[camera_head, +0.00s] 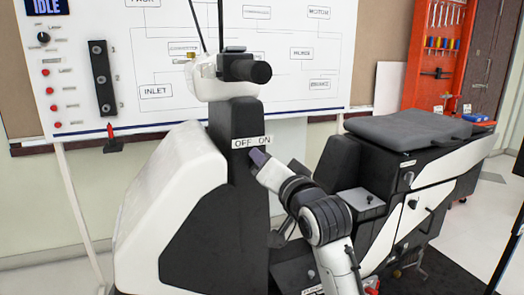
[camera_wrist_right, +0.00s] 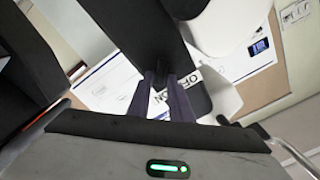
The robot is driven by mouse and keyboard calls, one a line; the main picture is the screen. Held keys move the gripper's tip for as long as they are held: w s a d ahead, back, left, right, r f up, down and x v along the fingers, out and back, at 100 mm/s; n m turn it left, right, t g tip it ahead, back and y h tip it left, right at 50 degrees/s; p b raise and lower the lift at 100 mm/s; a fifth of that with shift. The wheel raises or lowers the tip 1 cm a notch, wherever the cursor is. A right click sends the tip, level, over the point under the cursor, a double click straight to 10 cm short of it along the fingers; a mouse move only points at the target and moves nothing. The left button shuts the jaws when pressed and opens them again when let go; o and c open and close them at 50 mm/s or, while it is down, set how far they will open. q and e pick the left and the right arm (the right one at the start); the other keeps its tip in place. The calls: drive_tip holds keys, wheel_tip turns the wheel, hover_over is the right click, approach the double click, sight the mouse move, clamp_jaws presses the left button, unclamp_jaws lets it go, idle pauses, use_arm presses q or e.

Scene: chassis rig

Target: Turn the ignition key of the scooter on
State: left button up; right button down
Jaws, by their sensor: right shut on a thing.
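The scooter stands in the middle of the head view, with a dark steering column (camera_head: 240,190) and a white front shield (camera_head: 165,195). A white "OFF ON" label (camera_head: 251,142) is on the column, and it also shows tilted in the right wrist view (camera_wrist_right: 188,78). My right gripper (camera_head: 258,157) is at the column just below the label, near the "ON" side. In the right wrist view its two dark fingers (camera_wrist_right: 163,92) are close together against the column. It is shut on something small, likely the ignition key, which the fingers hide. My left gripper is not in view.
The scooter's handlebar (camera_head: 245,70) is above the label. The grey seat (camera_head: 408,130) and rear body are to the right. A whiteboard (camera_head: 290,20) with a diagram stands behind, and an orange tool cabinet (camera_head: 440,60) is at the back right.

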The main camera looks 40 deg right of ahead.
sight(258, 114)
use_arm(q)
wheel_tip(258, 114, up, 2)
drive_tip(key=p, duration=0.2)
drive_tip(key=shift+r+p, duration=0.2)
drive_tip(key=shift+p, duration=0.15)
use_arm(e)
drive_tip(key=m, duration=0.3)
drive_tip(key=shift+d+f+m, duration=0.1)
drive_tip(key=shift+f+m, duration=0.1)
drive_tip(key=shift+m, duration=0.1)
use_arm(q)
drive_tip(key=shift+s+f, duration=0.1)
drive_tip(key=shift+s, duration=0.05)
use_arm(e)
drive_tip(key=c, duration=1.8)
unclamp_jaws()
